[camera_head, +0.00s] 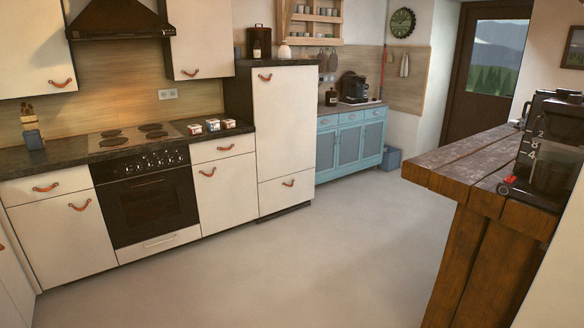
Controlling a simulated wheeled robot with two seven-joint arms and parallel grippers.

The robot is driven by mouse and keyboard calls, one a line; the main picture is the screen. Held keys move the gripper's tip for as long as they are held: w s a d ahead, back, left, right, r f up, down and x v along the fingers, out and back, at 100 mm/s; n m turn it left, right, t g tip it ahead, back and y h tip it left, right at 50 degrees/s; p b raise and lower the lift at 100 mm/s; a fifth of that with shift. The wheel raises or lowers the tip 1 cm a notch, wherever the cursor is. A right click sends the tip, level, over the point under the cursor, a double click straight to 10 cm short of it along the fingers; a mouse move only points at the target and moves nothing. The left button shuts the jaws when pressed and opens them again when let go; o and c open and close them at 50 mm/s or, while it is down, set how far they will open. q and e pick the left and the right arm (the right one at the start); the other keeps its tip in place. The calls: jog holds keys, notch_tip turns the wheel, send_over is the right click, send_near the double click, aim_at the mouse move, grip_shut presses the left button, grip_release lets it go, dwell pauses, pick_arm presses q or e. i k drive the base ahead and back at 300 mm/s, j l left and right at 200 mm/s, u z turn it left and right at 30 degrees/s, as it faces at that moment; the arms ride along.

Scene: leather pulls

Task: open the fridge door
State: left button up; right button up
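The tall white unit that looks like the fridge (285,140) stands in a dark casing at the right end of the white kitchen row. Its large upper door (283,130) appears closed, flush with the front. A brown leather pull (265,77) sits near the top left of that door. Neither of my grippers is in view.
An oven (148,205) and white cabinets stand left of the fridge. A blue cabinet (350,143) stands to its right. A wooden counter (470,165) with a dark appliance (550,150) fills the right foreground. The grey floor (250,265) before the fridge is clear.

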aim_at(285, 99)
jog(key=i, duration=2.85)
jog(key=l+z, duration=0.05)
jog(key=l, duration=0.05)
